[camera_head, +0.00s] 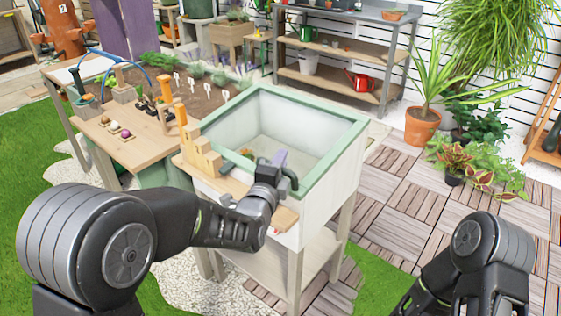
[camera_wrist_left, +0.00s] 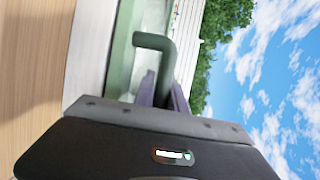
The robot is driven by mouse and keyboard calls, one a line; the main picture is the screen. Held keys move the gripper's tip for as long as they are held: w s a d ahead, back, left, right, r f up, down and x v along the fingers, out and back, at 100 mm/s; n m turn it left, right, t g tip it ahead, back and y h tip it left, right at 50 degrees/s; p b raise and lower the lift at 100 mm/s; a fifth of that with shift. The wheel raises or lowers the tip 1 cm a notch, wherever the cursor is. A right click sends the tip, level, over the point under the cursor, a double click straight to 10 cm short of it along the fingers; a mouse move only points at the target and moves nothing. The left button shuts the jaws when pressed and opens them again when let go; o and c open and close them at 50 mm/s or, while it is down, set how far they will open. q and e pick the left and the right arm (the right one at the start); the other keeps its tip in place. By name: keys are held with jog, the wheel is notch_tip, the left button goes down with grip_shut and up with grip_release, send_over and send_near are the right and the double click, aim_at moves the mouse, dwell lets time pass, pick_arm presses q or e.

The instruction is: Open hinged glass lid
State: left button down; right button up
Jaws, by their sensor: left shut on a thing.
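The white box (camera_head: 322,196) stands on legs in the middle of the head view, with a green-framed glass lid (camera_head: 318,90) on top. The lid looks closed, and the box's pale inside shows through it. A dark green bent handle (camera_head: 293,180) is at its near edge; the handle also shows in the left wrist view (camera_wrist_left: 152,40). My left gripper (camera_head: 280,160) is shut on the handle. Its purple-grey fingers (camera_wrist_left: 160,92) sit around the handle. My right arm shows at the lower right, but its gripper is not in view.
A wooden ledge (camera_head: 218,181) with stepped wooden blocks (camera_head: 200,152) adjoins the box's near left. A planting table (camera_head: 150,146) with soil and small pots stands to the left. A potted plant (camera_head: 422,126) stands on the tiles at right.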

dwell(0.8)
